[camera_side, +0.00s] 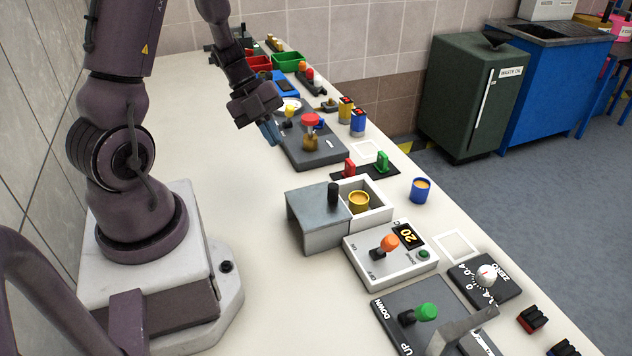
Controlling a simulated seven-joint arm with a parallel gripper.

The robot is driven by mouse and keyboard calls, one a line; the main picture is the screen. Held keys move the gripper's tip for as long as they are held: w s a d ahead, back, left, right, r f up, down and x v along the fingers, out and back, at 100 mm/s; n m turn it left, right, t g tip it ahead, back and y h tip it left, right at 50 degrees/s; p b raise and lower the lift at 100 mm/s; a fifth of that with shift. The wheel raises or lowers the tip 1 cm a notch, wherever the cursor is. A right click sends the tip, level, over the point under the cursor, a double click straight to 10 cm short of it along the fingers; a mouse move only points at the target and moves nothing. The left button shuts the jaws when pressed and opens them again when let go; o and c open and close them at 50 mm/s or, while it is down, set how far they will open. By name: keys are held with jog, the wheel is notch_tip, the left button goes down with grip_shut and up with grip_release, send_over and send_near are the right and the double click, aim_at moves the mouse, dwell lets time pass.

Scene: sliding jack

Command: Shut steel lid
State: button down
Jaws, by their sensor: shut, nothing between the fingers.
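The steel lid (312,204) is a grey sliding cover with an upright black knob (333,193) near its right edge. It sits at the left of a white open-topped box (378,216). The lid is slid left, so the box's right part is uncovered. A yellow cup (359,203) with orange-brown contents shows in that opening. My gripper (270,133) is shut and empty. It is above the table, farther back than the lid and up-left of it in the picture, touching neither lid nor knob.
A dark panel with a red knob (311,119) lies just right of my gripper. Red and green switches (365,167) stand behind the box. A white panel with an orange-tipped lever (388,242) is close in front. A blue cup (420,190) stands right. The table left of the lid is clear.

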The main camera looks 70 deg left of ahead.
jog(key=d+m+h, duration=0.1)
jog(key=d, duration=0.1)
send_near(327, 203)
jog(key=f, duration=0.1)
jog(key=s+f, duration=0.2)
jog(key=shift+s+d+f, duration=0.15)
jog(key=shift+d+f, duration=0.1)
jog(key=shift+f, duration=0.1)
jog(key=w+d, duration=0.1)
jog(key=w, duration=0.2)
jog(key=shift+d+f, duration=0.35)
jog(key=shift+f, duration=0.05)
jog(key=shift+w+d, duration=0.25)
jog(key=shift+w, duration=0.25)
jog(key=w, duration=1)
jog(key=shift+w, duration=0.1)
